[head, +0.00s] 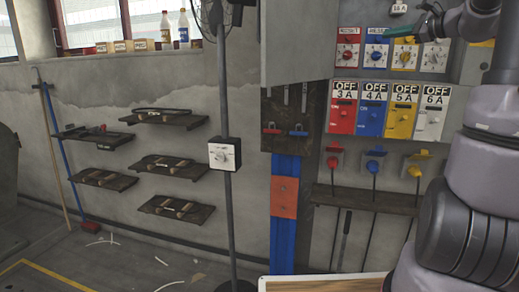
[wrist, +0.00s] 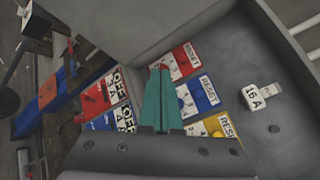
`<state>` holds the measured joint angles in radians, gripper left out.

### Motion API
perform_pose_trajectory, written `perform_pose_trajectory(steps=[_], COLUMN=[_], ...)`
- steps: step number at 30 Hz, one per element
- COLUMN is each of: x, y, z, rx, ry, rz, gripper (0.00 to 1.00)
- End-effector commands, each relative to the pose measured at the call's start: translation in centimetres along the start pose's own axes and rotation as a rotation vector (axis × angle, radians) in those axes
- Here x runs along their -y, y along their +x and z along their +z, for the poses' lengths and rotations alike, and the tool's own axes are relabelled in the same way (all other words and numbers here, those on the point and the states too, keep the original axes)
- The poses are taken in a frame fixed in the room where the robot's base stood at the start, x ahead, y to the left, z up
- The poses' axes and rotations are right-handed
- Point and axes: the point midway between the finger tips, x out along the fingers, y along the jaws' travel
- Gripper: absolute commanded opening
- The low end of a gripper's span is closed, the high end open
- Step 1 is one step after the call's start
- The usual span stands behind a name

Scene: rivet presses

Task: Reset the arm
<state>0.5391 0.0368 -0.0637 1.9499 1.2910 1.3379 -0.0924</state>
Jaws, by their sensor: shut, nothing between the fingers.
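My gripper (head: 418,36) is at the upper right of the head view, in front of the row of reset panels. In the wrist view its teal fingers (wrist: 160,70) are together, with nothing visible between them. The fingertips overlap the red reset panel (wrist: 185,60) in that picture; I cannot tell whether they touch it. The blue reset panel (wrist: 202,93) and yellow reset panel (wrist: 217,126) are to their right. In the head view the row runs red (head: 347,52), blue (head: 376,55), yellow (head: 405,52) and white (head: 435,56), each with a dial.
Below are OFF panels: red (head: 342,117), blue (head: 373,118), yellow (head: 403,118), white (head: 433,118). A grey cabinet door (head: 297,42) stands left of the panels. A 16 A block (wrist: 258,95) sits on the cabinet. A pole with a white dial box (head: 224,154) stands further left.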

Motion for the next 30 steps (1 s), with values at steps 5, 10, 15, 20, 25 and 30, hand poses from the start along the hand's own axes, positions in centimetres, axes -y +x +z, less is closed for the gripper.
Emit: perform_pose_trajectory(steps=[5, 10, 15, 20, 25, 30], x=[-2.4, -5.4, -10.1, -16.3, -24.6, -29.8], y=[0.4, 0.4, -0.2, -2.1, -7.1, -12.3], z=[1.9, 4.0, 6.9, 10.0, 12.5, 12.3], rx=[-0.004, -0.012, -0.026, -0.044, -0.074, -0.107], ry=[-0.047, -0.115, -0.231, -0.414, -0.759, -1.121], rz=[0.07, 0.159, 0.293, 0.465, 0.696, 0.855], gripper=[0.0, 0.0, 0.0, 0.0, 0.0, 0.0])
